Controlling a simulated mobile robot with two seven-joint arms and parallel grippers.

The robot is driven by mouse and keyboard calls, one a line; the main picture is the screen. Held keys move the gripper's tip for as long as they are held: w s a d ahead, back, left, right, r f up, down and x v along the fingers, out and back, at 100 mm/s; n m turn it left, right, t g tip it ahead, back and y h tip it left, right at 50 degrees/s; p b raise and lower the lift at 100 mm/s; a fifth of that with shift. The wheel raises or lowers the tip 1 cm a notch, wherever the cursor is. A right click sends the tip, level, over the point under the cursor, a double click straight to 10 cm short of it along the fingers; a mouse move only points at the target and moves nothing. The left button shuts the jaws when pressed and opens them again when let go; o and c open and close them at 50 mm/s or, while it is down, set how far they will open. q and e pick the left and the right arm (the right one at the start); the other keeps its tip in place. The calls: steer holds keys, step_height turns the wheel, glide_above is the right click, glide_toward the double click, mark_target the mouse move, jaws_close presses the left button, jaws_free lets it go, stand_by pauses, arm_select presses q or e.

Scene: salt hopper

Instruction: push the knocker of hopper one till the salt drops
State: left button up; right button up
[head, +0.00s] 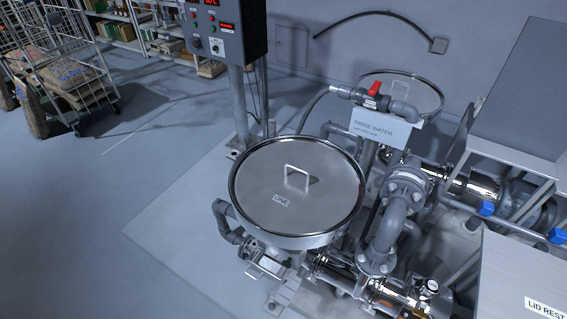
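Hopper one (262,196) stands in the middle of the head view, a round steel vessel seen from above. Its flat lid is on, with a raised handle (297,176) and a label reading ONE (281,200). I cannot pick out the knocker with certainty; the hopper's lower sides are mostly hidden under the wide lid. Pipework and small fittings (265,264) show below its front rim. No salt is in sight. Neither of my grippers is in the head view.
A second round lidded vessel (425,92) stands behind, partly hidden by a rinse water sign (385,128) and red-handled valve (375,88). Grey pipes (393,222) crowd the right. A lid rest (515,285) is at lower right, a control panel (222,30) behind.

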steer(key=shift+a, duration=0.15)
steer(key=shift+c, duration=0.9)
jaws_close()
stand_by(0.6)
